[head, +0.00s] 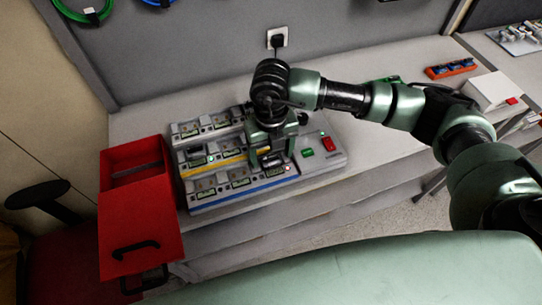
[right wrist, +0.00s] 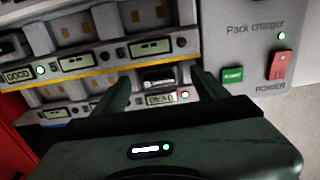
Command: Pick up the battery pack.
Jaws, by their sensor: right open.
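The pack charger (head: 322,163) is a grey unit on the bench with three rows of bays, striped white, yellow and blue. My right gripper (head: 272,163) is over the right end of its rows, pointing down. In the right wrist view, its two dark green fingers (right wrist: 160,90) are apart, on either side of a bay with a dark, silver-edged block (right wrist: 158,80), which may be a battery pack. Below that block is a small display reading DEAD (right wrist: 160,98) with a red light. Nothing is visibly gripped. My left gripper is not in view.
A green START button (right wrist: 232,75) and red POWER switch (right wrist: 279,66) sit right of the bays. An open red box (head: 138,215) stands left of the charger. A wall plug (head: 277,38) is behind.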

